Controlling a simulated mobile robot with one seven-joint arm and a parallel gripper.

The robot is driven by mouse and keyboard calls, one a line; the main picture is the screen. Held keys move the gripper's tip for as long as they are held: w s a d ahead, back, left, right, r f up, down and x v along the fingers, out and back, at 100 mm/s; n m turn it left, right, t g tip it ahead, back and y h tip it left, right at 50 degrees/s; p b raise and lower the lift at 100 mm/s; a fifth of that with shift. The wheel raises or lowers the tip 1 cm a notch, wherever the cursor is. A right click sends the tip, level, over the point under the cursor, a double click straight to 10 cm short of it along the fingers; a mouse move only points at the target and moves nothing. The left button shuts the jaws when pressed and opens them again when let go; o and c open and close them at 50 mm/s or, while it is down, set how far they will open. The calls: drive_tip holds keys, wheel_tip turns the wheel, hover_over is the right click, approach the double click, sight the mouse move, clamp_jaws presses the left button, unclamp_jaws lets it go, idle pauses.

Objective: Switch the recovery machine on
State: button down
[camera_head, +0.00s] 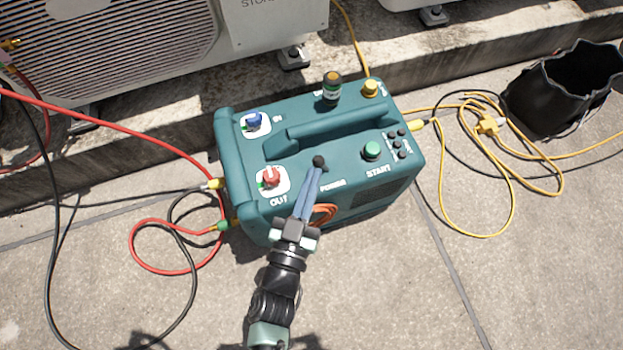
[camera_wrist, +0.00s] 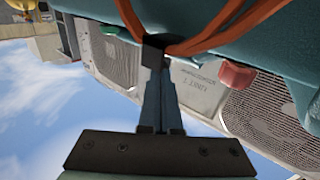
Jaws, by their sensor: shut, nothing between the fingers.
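The teal recovery machine (camera_head: 245,185) stands on the paving, its controls on top. A black power knob (camera_head: 319,161) sits near the middle, behind the POWER label (camera_head: 333,186). My gripper (camera_head: 316,172) is shut and empty, its blue-grey fingers reaching over the front edge to the knob. The tips look close to or touching the knob; I cannot tell which. In the wrist view the shut fingers (camera_wrist: 158,80) end at a dark block, and the machine's teal body (camera_wrist: 210,15) fills the top. The knob's position cannot be read.
On the machine are a blue knob (camera_head: 254,121), a red knob (camera_head: 270,177), a green START button (camera_head: 372,150) and a carry handle (camera_head: 330,122). An orange loop (camera_head: 323,214) hangs beside my fingers. Hoses lie left; a yellow cable (camera_head: 470,232) and black bucket (camera_head: 560,90) are right.

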drive_tip(key=shift+r, duration=0.1)
drive_tip(key=shift+r+p, duration=0.15)
drive_tip(key=shift+p, duration=0.35)
drive_tip(key=shift+d+m+p, duration=0.1)
drive_tip(key=shift+m+p, duration=0.2)
